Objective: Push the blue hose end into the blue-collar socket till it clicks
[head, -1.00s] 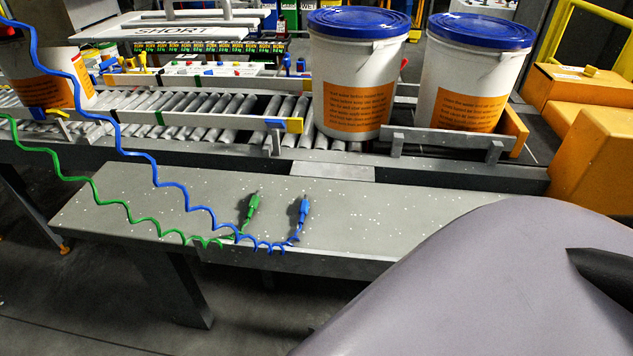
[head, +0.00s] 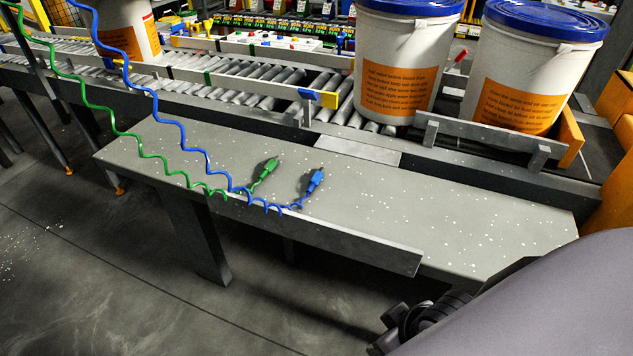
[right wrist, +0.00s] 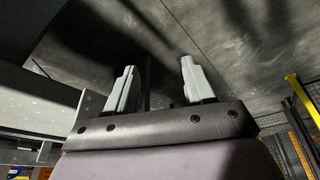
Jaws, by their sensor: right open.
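The blue hose end (head: 315,180) lies on the grey bench in the head view, joined to a blue coiled hose (head: 183,130) that rises to the upper left. A green hose end (head: 267,168) lies just left of it on its green coiled hose (head: 110,118). I cannot make out a blue-collar socket. My right gripper (right wrist: 157,68) is open and empty in the right wrist view, with its two pale fingers apart and the grey floor behind them. Neither hose end shows in that view. My left gripper is not in view.
The speckled bench (head: 420,215) has a raised front lip (head: 330,240) and is clear to the right of the hose ends. Behind it runs a roller conveyor (head: 270,92) with white blue-lidded pails (head: 408,60). My arm covers the lower right corner.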

